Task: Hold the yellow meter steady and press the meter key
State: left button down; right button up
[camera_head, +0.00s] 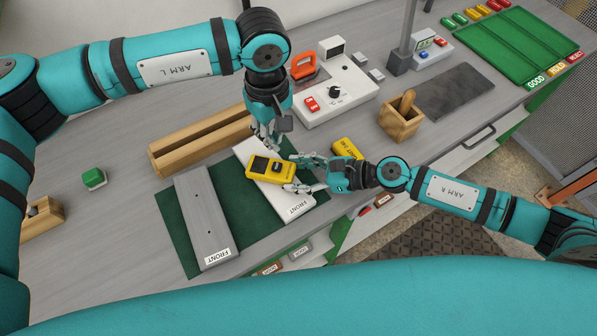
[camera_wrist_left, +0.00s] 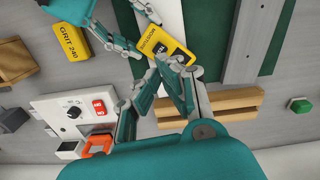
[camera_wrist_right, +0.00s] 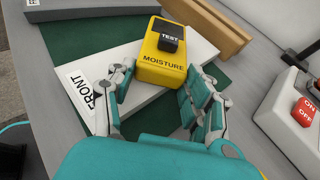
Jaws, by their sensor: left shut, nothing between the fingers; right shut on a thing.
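The yellow moisture meter (camera_head: 256,174) lies on the white board (camera_head: 295,207) marked FRONT. In the right wrist view the meter (camera_wrist_right: 163,67) shows its black TEST key (camera_wrist_right: 170,38). My right gripper (camera_head: 291,173) is shut on the meter, one finger along each side; it also shows in the right wrist view (camera_wrist_right: 158,84). My left gripper (camera_head: 267,143) is shut and empty, fingertips down close to the meter's far side. In the left wrist view its fingertips (camera_wrist_left: 174,66) partly cover the meter (camera_wrist_left: 152,46); I cannot tell whether they touch it.
A grey board (camera_head: 201,212) lies left on the green mat (camera_head: 172,212). Wooden rails (camera_head: 190,144) stand behind.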

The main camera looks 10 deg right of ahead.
aim_at(279, 168)
dwell(0.4)
pick_arm(q)
jog(key=s+d+n+h, duration=0.2)
jog(key=s+d+h, duration=0.1)
jog(key=d+h, duration=0.1)
jog(key=a+n+t+h, duration=0.1)
jog(key=n, duration=0.1)
jog(key=w+a+r+n+t+h, duration=0.1)
jog(key=n+t, duration=0.1)
jog(key=w+a+n+t+h, duration=0.1)
jog(key=n+h, duration=0.1)
jog(key=shift+w+a+r, duration=0.15)
jog(key=shift+a+r, duration=0.25)
jog(key=shift+f, duration=0.15)
jog(key=shift+f, duration=4.3)
